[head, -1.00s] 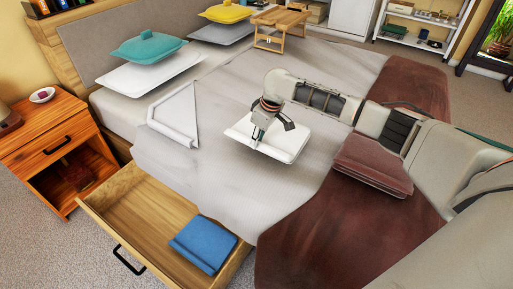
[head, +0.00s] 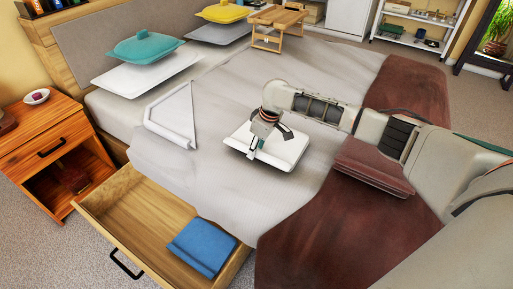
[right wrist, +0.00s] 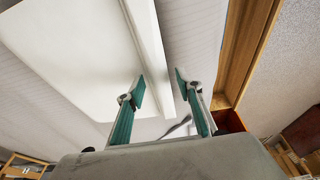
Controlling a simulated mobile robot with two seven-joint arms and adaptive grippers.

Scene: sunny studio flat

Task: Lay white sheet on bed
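A white flat rectangular piece (head: 285,151), which looks like the folded white sheet, lies on the grey cover of the bed (head: 225,185). It also fills the upper left of the right wrist view (right wrist: 75,55). My right gripper (head: 252,154) reaches down at its left edge from above. In the right wrist view the fingers of my right gripper (right wrist: 160,90) stand apart, one on each side of the white edge, with a visible gap. I cannot tell whether they touch it. My left gripper is out of view.
A teal pillow (head: 145,47) and a yellow one (head: 221,12) lie near the headboard. A white folded piece (head: 172,117) lies left of the sheet. A maroon folded cloth (head: 372,165) is beside my arm. An open drawer (head: 128,212) holds a blue cloth (head: 202,246).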

